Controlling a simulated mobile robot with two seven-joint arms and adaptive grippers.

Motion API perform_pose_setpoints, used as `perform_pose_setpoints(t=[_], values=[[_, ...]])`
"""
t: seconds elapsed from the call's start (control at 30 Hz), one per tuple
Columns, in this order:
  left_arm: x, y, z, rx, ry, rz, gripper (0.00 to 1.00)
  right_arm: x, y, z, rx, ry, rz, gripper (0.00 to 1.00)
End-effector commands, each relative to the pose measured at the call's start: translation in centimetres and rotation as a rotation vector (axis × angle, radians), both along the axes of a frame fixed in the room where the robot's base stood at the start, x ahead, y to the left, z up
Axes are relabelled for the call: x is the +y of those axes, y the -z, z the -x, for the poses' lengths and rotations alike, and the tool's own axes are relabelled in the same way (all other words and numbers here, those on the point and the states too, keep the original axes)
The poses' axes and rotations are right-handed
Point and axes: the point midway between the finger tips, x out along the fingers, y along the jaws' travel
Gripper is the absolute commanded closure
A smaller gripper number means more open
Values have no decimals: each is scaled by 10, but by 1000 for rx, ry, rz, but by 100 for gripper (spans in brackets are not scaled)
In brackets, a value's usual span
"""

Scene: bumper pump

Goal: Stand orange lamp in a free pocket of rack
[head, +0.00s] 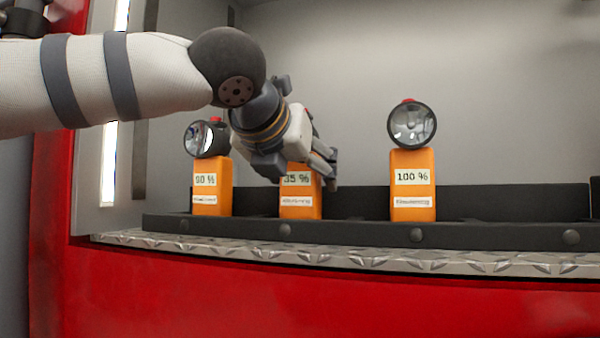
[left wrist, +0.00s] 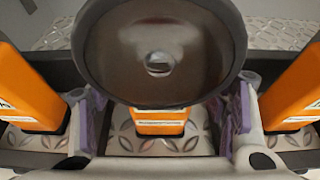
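Three orange lamps stand upright in the black rack (head: 480,232) in the head view: the left lamp (head: 211,185) marked 60 % or 80 %, the middle lamp (head: 300,200) marked 35 %, and the right lamp (head: 413,190) marked 100 %. My left gripper (head: 322,168) is at the top of the middle lamp and hides its head. In the left wrist view, a big round lamp head (left wrist: 158,60) fills the centre, with its orange body (left wrist: 160,122) below. The open fingers (left wrist: 162,118) stand on either side of that body, with gaps visible. My right gripper is not in view.
Two neighbouring orange bodies (left wrist: 28,90) (left wrist: 295,90) flank the gripper in the left wrist view. The rack stands on a tread-plate shelf (head: 350,261) inside a red-framed compartment. The rack's right part, beyond the 100 % lamp, looks empty.

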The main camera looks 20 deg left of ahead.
Motion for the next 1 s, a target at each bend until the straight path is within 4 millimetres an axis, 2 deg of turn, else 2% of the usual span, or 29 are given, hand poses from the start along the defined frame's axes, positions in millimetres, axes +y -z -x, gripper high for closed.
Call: perform_pose_setpoints(t=[0.17, 0.23, 0.5, 0.7, 1.0], values=[[0, 0, -1, 2, 0, 0, 32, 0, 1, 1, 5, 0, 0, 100], [0, -6, 6, -1, 1, -1, 32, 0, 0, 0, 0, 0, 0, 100], [2, -31, 73, -1, 4, 1, 32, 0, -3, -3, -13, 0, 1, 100], [3, -42, 105, 1, 2, 1, 32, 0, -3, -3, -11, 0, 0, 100], [4, -45, 112, 2, 0, 0, 32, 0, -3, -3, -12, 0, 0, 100]])
